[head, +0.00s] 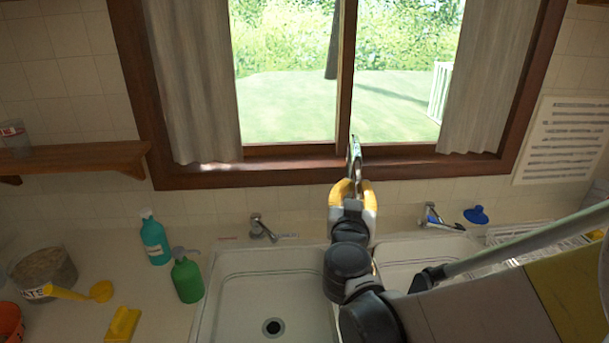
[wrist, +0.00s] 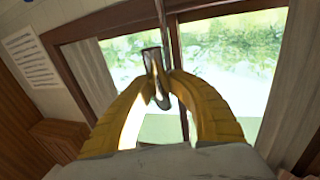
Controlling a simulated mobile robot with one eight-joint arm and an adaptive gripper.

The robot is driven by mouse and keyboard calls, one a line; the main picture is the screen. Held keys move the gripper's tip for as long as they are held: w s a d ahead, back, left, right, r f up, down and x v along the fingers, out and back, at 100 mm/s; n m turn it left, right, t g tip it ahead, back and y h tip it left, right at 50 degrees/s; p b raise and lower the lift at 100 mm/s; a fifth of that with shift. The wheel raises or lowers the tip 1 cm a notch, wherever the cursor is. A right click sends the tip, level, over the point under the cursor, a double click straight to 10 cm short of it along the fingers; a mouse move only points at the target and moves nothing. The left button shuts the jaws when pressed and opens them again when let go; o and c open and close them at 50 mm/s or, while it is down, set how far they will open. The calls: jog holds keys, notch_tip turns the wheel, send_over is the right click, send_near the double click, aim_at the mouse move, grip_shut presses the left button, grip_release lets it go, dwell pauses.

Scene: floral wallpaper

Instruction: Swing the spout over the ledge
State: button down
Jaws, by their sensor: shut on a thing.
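The shiny metal spout (head: 355,153) rises in front of the window in the head view. My gripper (head: 351,186) has its yellow fingers closed around its lower visible part. In the wrist view the curved metal spout (wrist: 157,75) sits between the tips of the yellow fingers (wrist: 162,76), with the window behind. The spout's base is hidden behind my gripper and arm in the head view. The brown wooden window ledge (head: 250,175) runs behind my gripper; I cannot tell the gap between it and the spout.
A left sink basin (head: 245,300) and a partly hidden right basin (head: 405,260) lie below. Metal taps stand at left (head: 262,228) and right (head: 436,218). A teal bottle (head: 154,240), green bottle (head: 187,278) and yellow scoop (head: 85,292) are on the left counter.

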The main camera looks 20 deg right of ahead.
jog(key=shift+s+d+f, duration=0.1)
jog(key=shift+s+d, duration=0.15)
jog(key=shift+d, duration=0.5)
jog(key=shift+s+d+r, duration=0.1)
jog(key=shift+s+d, duration=0.1)
jog(key=shift+d, duration=0.5)
jog(key=shift+s+d+f, duration=0.1)
jog(key=shift+s+d, duration=0.15)
jog(key=shift+d, duration=0.5)
jog(key=c, duration=1.2)
grip_release()
jog(key=shift+c, duration=0.2)
jog(key=shift+s, duration=0.1)
jog(key=v, duration=1.2)
